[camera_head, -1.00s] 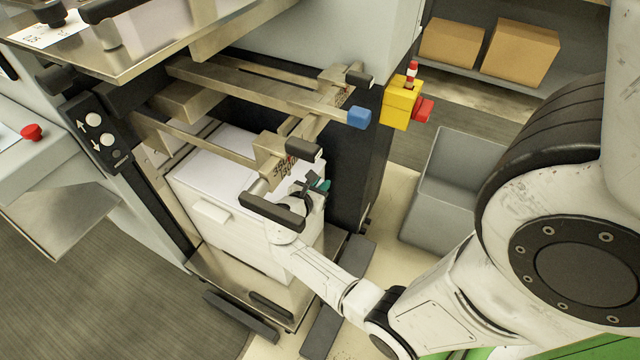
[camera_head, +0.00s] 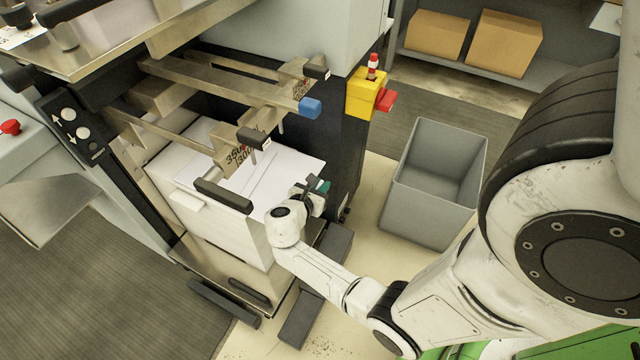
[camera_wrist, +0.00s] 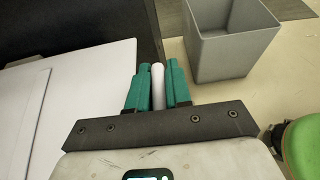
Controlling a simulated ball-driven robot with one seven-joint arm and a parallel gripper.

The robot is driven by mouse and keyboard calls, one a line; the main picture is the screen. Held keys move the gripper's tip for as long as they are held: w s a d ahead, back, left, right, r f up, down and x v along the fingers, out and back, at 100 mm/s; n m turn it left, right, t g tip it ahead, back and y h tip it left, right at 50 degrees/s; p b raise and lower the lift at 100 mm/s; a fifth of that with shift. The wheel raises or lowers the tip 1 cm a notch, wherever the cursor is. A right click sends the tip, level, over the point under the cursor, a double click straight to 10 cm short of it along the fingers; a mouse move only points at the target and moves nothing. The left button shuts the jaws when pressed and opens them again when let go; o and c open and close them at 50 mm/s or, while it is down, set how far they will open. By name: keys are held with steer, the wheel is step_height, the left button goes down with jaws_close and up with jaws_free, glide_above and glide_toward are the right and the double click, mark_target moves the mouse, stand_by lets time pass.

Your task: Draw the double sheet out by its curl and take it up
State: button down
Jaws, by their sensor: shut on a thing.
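My gripper (camera_head: 320,187) is beside the right side of the paper pile. In the wrist view its two teal fingers (camera_wrist: 158,78) are shut on a narrow white roll, which looks like the curl (camera_wrist: 158,92) of the double sheet. A white sheet (camera_head: 290,172), seemingly the double sheet, lies over the pile and reaches out to the right toward my gripper; it also shows in the wrist view (camera_wrist: 95,105). How the curl joins the sheet is hidden. The white pile (camera_head: 222,232) stands under the feeder bars.
Metal feeder bars (camera_head: 225,90) with black handles hang low over the pile. A yellow box with a red knob (camera_head: 366,95) is on the machine's corner. A grey open bin (camera_head: 425,217) stands on the floor to the right. Cardboard boxes (camera_head: 510,43) sit on a shelf behind.

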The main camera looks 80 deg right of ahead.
steer(key=shift+s, duration=0.2)
steer(key=c, duration=1)
jaws_free()
steer(key=shift+o, duration=0.2)
steer(key=shift+a, duration=0.1)
steer(key=v, duration=1)
steer(key=shift+a+r+p, duration=0.2)
steer(key=shift+a+p, duration=0.1)
steer(key=shift+p, duration=0.1)
steer(key=shift+w, duration=0.1)
